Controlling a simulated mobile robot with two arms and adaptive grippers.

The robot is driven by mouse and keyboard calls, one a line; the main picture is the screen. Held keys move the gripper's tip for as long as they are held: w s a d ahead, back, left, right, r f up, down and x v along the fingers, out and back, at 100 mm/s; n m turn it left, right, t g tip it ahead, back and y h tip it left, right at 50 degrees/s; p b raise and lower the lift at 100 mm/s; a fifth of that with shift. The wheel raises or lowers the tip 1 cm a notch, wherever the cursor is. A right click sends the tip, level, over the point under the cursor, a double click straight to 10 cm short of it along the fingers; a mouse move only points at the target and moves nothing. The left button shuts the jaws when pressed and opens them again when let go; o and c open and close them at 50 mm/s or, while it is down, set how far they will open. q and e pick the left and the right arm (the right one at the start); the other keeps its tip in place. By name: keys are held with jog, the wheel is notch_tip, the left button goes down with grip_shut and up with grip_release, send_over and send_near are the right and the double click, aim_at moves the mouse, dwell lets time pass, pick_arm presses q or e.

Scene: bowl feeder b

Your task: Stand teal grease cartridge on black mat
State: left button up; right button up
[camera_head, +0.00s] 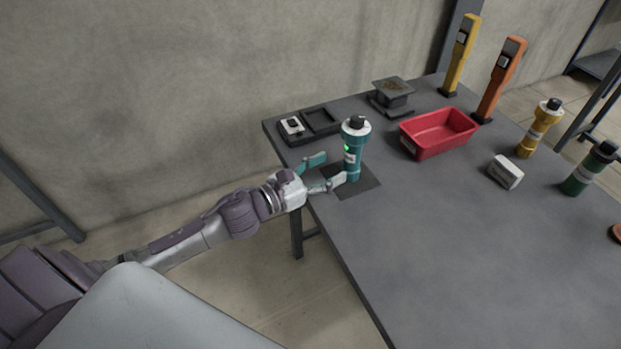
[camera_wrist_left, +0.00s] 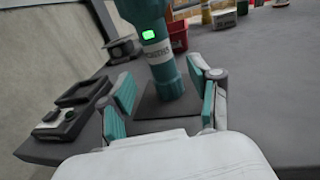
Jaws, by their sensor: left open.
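The teal grease cartridge (camera_head: 353,151) stands upright on the black mat (camera_head: 364,187) near the table's left edge. It has a white collar and dark cap on top and a lit green spot on its side. In the left wrist view the cartridge (camera_wrist_left: 160,55) rises from the mat (camera_wrist_left: 150,119), its top cut off by the frame. My left gripper (camera_head: 328,172) is open, with its fingers on either side of the cartridge's lower part. In the left wrist view gaps show between the cartridge and both fingers (camera_wrist_left: 164,100). My right gripper is not in view.
A black tray (camera_head: 320,121) lies behind the cartridge, and a red bin (camera_head: 438,133) stands to its right. A white box (camera_head: 505,172), a yellow cartridge (camera_head: 539,128) and a green cartridge (camera_head: 590,169) stand farther right. The table's front middle is clear.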

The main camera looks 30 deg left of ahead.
pick_arm(q)
jog(key=v, duration=0.4)
jog(key=shift+f, duration=0.1)
jog(key=shift+s+a+b, duration=0.25)
jog(key=shift+s+b, duration=0.05)
jog(key=shift+s, duration=0.15)
